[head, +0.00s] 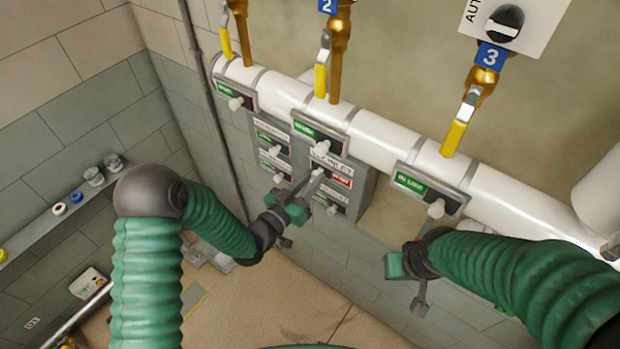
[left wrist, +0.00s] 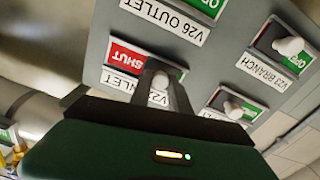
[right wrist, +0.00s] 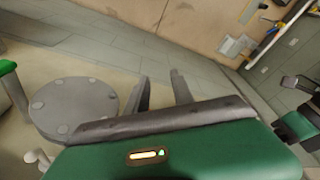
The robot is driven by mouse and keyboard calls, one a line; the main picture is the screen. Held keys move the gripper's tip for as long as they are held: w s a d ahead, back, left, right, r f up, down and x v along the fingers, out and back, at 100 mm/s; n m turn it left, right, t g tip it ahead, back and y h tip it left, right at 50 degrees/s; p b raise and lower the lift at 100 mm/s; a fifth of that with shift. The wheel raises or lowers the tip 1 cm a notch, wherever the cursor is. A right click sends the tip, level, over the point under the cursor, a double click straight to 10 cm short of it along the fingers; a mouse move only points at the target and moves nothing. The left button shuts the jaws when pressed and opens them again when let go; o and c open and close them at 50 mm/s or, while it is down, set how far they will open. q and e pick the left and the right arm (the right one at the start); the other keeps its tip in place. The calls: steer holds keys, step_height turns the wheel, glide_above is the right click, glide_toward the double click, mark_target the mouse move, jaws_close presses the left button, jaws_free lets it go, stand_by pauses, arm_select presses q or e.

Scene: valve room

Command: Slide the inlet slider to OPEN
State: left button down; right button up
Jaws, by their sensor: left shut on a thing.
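The inlet slider (left wrist: 131,60) is on the grey panel, its red SHUT field showing; its label is partly hidden by my gripper. Its white knob (left wrist: 160,82) sits between the fingers of my left gripper (left wrist: 160,92), which is shut on it. In the head view the left gripper (head: 316,176) reaches the panel, and the red field (head: 341,180) shows just right of the fingertips. My right gripper (right wrist: 162,92) is open and empty, away from the panel; in the head view it hangs below the white pipe (head: 420,300).
Neighbouring sliders on the panel show green: V26 outlet (left wrist: 207,8), V23 branch (left wrist: 280,45) and one beside the inlet (left wrist: 238,105). More sliders sit along the white pipe (head: 385,142), below yellow-handled valves (head: 455,138). A grey round flange (right wrist: 75,108) is near the right gripper.

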arm_select(q)
steer(key=s+d+b, duration=0.1)
steer(key=d, duration=0.1)
steer(key=s+d+b, duration=0.1)
steer(key=s+d, duration=0.1)
steer(key=shift+s+d, duration=0.2)
steer(key=shift+d, duration=0.25)
steer(key=c, duration=1.3)
jaws_free()
steer(key=shift+o, duration=0.5)
steer(key=shift+s, duration=0.1)
steer(key=shift+s, duration=0.15)
steer(key=p+v, duration=0.6)
steer(key=v, duration=1)
steer(key=shift+s+a, duration=0.2)
steer(key=shift+a, duration=0.05)
